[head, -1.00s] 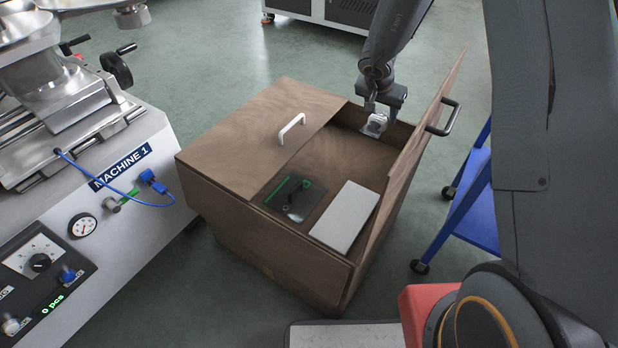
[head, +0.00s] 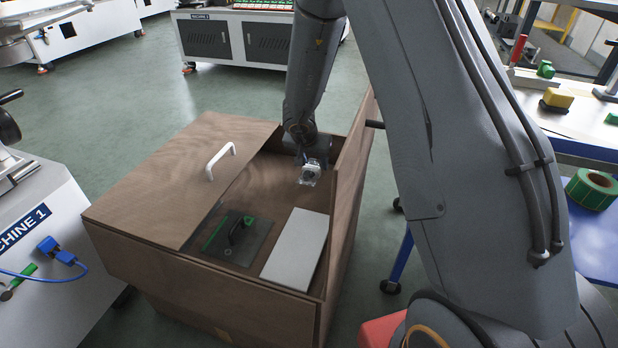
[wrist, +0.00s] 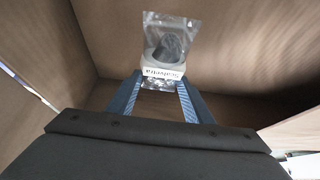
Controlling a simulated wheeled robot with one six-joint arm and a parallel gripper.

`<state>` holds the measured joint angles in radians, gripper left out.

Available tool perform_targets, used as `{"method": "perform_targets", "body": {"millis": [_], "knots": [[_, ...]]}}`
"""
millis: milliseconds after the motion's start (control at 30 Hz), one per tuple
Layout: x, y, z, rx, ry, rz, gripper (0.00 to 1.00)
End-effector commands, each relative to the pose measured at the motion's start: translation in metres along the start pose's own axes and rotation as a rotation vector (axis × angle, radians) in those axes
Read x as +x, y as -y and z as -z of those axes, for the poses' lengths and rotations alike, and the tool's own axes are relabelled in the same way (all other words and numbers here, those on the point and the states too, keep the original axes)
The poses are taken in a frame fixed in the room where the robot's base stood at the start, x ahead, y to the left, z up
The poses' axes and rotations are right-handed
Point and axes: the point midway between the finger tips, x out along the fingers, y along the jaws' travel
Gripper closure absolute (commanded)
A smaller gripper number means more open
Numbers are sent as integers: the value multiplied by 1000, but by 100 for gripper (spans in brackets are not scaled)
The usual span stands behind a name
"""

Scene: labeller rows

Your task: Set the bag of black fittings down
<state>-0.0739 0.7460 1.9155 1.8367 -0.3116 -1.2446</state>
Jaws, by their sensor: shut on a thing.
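The bag of black fittings (wrist: 170,42) is a clear bag with a dark content and a printed white label, in the wrist view. My gripper (wrist: 160,90) is shut on its near end. In the head view the bag (head: 310,174) hangs at my gripper (head: 306,162), inside the open part of the wooden box (head: 150,268), near its back wall. Brown box walls surround the bag in the wrist view. Whether it touches the box floor, I cannot tell.
In the box's front part lie a dark flat pack with green edging (head: 238,238) and a white slab (head: 296,248). A wooden lid with a white handle (head: 220,160) covers the left part. A raised panel stands along the right side. A blue trolley (head: 398,262) stands right of the box.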

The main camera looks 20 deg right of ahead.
Motion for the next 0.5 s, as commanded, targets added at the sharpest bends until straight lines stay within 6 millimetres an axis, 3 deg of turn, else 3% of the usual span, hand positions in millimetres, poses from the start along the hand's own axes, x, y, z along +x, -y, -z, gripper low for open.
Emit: {"method": "perform_targets", "body": {"millis": [500], "knots": [[36, 0, -19, -1, 0, 0, 79]]}}
